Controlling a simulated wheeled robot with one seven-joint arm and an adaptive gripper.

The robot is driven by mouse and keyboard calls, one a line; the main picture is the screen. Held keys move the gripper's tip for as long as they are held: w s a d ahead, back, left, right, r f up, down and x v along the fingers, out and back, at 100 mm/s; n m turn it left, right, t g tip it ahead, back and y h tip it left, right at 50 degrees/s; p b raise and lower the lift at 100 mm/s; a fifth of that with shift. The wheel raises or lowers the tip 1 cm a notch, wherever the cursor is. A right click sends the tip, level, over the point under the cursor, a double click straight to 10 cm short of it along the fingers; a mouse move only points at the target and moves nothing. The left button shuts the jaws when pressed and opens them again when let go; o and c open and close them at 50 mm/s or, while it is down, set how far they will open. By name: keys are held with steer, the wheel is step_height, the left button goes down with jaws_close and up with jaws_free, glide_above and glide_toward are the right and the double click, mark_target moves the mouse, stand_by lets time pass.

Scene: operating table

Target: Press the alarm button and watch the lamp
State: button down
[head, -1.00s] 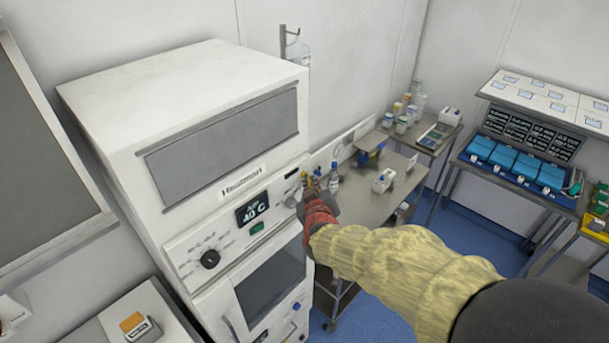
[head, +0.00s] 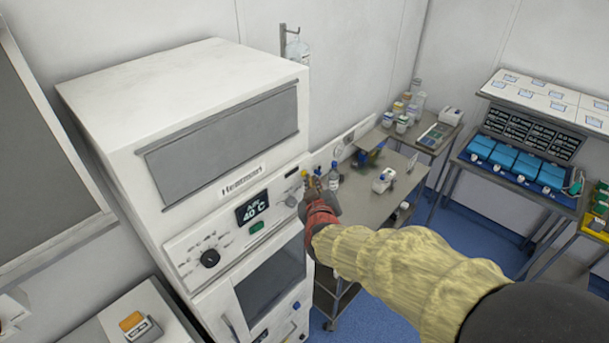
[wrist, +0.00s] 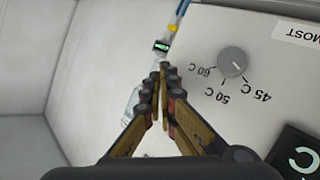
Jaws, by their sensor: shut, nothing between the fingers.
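My gripper (head: 309,184) is shut and empty at the right edge of the front of a tall white warming cabinet (head: 175,105). In the wrist view my closed fingertips (wrist: 163,67) point toward a small black device with a green lit face (wrist: 161,46). I cannot tell whether they touch it. The cabinet's panel carries a display reading 40 C (head: 251,208), a green switch (head: 256,227) and a black dial (head: 210,258). A grey knob (wrist: 232,62) with temperature marks is right of my fingers. I cannot tell for certain which part is the alarm button or the lamp.
A steel trolley (head: 365,208) with bottles and small items stands right of the cabinet, behind my arm. A rack with blue bins (head: 515,168) is at the far right. A low surface with an orange-topped item (head: 133,322) is at the lower left. Blue floor shows between.

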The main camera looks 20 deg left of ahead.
steer(key=shift+s+d, duration=0.15)
steer(key=shift+d, duration=0.15)
steer(key=d, duration=0.1)
steer(key=s+d+b, duration=0.1)
steer(key=d, duration=0.1)
steer(key=s+d+b, duration=0.1)
steer(key=shift+d, duration=0.3)
stand_by(0.9)
